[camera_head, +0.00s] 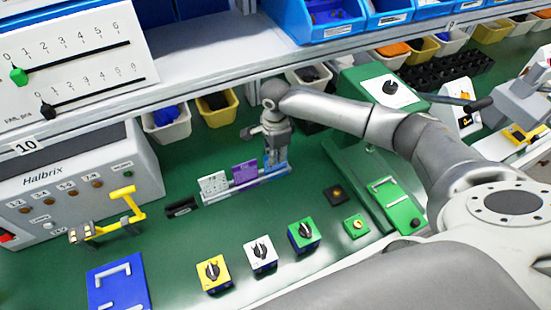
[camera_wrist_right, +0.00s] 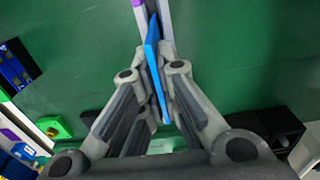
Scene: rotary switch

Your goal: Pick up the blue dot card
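The blue card (camera_head: 279,160) stands upright at the right end of a pale card rack (camera_head: 232,192), in the head view. My right gripper (camera_head: 275,154) points down over it and hides much of its face; any dot on it cannot be made out. In the right wrist view the blue card (camera_wrist_right: 153,52) is seen nearly edge-on between the two fingers of my right gripper (camera_wrist_right: 157,58), which are close together on both sides of it. The card's lower edge is still at the rack. My left gripper is not in view.
A white card (camera_head: 213,184) and a purple card (camera_head: 244,173) stand in the same rack to the left. A black block (camera_head: 181,208) lies beside the rack. Yellow, white and green rotary switches (camera_head: 260,254) stand in front. Bins (camera_head: 217,106) and a shelf are behind.

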